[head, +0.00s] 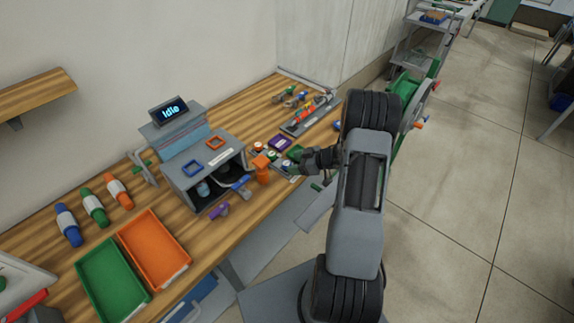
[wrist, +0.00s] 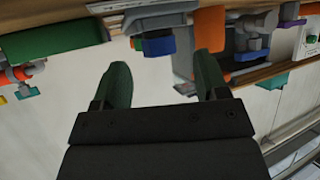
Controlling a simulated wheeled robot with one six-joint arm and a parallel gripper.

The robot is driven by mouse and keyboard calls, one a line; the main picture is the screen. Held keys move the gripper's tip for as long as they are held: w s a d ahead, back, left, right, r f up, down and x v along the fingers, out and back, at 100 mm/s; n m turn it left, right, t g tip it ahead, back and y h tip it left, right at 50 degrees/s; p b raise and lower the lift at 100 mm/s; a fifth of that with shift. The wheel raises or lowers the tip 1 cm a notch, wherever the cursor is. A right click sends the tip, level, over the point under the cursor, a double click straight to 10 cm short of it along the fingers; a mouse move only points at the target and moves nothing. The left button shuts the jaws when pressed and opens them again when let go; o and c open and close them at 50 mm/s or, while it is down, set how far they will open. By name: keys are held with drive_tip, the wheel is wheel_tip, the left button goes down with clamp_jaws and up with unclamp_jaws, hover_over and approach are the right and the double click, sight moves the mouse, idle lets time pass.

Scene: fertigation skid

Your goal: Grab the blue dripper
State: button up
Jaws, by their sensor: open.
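No part is plainly readable as the blue dripper. A small blue piece (head: 302,96) lies among several little coloured fittings at the back of the bench, and another blue piece (head: 337,125) shows beside my arm. A blue-handled fitting (head: 241,183) is at the front of the grey station. In the wrist view a blue block (wrist: 158,42) shows just beyond and above my fingertips, apart from them; I cannot tell which part it is. My gripper (head: 294,158) is over the bench's front edge, right of the orange fitting. Its green fingers (wrist: 155,75) are open and empty in the wrist view.
The grey station (head: 205,172) with an "Idle" display stands mid-bench. Green (head: 84,268) and orange (head: 181,274) trays and several coloured bottles (head: 94,207) are at left. A rack with red parts (head: 305,115) is behind my gripper.

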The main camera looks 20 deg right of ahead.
drive_tip(key=shift+x, duration=1.35)
drive_tip(key=c, duration=1)
